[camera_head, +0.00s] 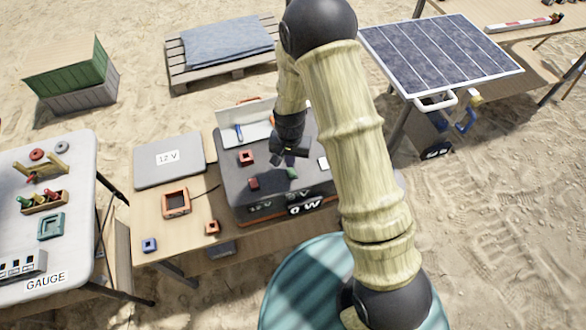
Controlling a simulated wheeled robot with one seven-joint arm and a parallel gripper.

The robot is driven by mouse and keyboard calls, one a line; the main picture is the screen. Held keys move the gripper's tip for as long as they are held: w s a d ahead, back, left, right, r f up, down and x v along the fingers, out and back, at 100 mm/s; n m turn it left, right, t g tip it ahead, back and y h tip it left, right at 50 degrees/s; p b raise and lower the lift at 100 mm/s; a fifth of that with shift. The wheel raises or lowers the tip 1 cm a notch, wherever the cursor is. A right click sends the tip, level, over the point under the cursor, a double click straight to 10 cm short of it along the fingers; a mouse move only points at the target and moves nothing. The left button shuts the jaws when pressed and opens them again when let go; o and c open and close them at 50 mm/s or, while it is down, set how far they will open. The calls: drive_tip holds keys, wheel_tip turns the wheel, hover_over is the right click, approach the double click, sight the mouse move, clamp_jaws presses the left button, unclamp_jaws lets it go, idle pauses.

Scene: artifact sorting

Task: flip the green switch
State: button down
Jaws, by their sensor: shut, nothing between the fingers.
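A small green piece (291,173), which looks like the green switch, sits on top of the dark grey box (232,198) near its front edge. Its up or down position is too small to tell. My gripper (289,155) is shut and empty, pointing down over the box just above and behind the green piece in the picture. Whether it touches the piece cannot be told. My arm crosses the view and hides the right part of the box.
Two red pieces (246,157) and a white piece (323,163) share the box top. A GAUGE table (80,240) is left, a solar panel (440,52) right.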

sight(291, 169)
wheel_tip(291, 169, up, 5)
drive_tip(key=p, duration=0.3)
drive_tip(key=shift+f, duration=0.15)
idle(0.6)
drive_tip(key=s+d+r+n+t, duration=0.1)
drive_tip(key=s+d+r, duration=0.5)
drive_tip(key=r, duration=0.3)
drive_tip(key=s+d+r+n+t, duration=0.1)
drive_tip(key=s+d+r, duration=0.5)
drive_tip(key=d+r, duration=0.2)
wheel_tip(291, 169, up, 2)
drive_tip(key=shift+s+r+n+t, duration=0.2)
drive_tip(key=shift+s+n+t, duration=0.1)
drive_tip(key=shift+s+n, duration=0.1)
drive_tip(key=shift+w, duration=0.1)
drive_tip(key=shift+a, duration=0.1)
